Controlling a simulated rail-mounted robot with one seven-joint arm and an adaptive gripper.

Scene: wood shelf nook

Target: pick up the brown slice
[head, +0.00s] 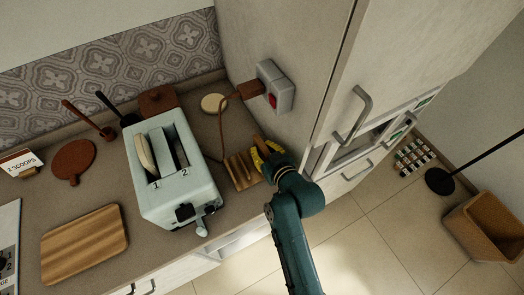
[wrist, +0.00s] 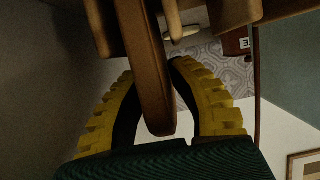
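The brown slice (wrist: 148,70) shows in the wrist view as a flat, dark brown slab that runs down between my gripper's two fingers. My gripper (wrist: 155,75) has yellow ribbed fingers with black inner pads, one on each side of the slice. The fingertips are close to its two faces; I cannot tell whether both touch it. In the head view my gripper (head: 262,152) is at the wooden rack (head: 242,172), and the slice (head: 260,142) stands there, partly hidden by the yellow fingers.
A pale toaster (head: 153,195) with a light slice (head: 145,155) in one slot stands left of the rack. A wall outlet (head: 275,87) with a brown plug and hanging cord is just behind. A cutting board (head: 84,243) lies at the left. The tall cabinet (head: 345,60) closes off the right.

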